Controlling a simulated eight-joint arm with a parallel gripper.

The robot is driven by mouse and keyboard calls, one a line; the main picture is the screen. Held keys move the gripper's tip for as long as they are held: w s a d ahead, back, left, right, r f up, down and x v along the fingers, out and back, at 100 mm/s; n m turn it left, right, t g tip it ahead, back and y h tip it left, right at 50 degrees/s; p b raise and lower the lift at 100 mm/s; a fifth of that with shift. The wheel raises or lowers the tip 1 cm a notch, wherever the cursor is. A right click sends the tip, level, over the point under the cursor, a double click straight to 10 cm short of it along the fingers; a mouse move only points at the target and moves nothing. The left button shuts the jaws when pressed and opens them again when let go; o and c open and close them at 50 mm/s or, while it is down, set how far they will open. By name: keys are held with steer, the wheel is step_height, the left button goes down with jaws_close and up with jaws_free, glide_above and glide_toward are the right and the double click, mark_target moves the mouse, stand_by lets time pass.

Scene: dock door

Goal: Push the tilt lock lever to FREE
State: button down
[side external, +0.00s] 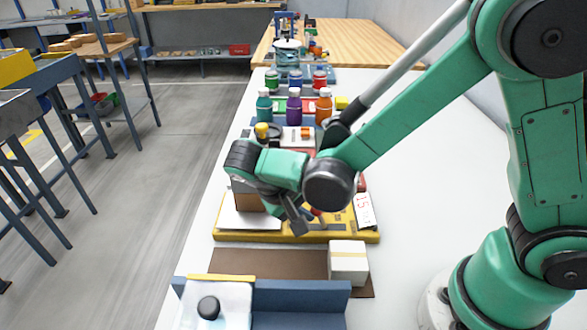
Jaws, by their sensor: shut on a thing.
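A yellow base board (262,238) lies across the white table, with a brown block and a white plate on its left part. My gripper (300,226) points down over the middle of this board, its dark fingers shut. A small red and blue part (316,212) shows just right of the fingers; it looks like the tilt lock lever, but my gripper and wrist partly hide it. The grip itself is too small to make out. I cannot read the FREE mark or tell the lever's position.
In front are a pale box (348,263) on a brown mat and a blue-walled fixture (300,297) with a black knob. Several coloured bottles (294,106) stand behind. The table is clear at right.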

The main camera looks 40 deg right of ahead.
steer(key=c, duration=0.6)
jaws_free()
steer(key=shift+a+r, duration=0.1)
steer(key=v, duration=0.5)
steer(key=shift+a+r, duration=0.15)
step_height(320, 180, up, 4)
steer(key=n+t+y, duration=0.3)
steer(key=t+y, duration=0.4)
steer(key=t, duration=0.1)
glide_above(331, 220)
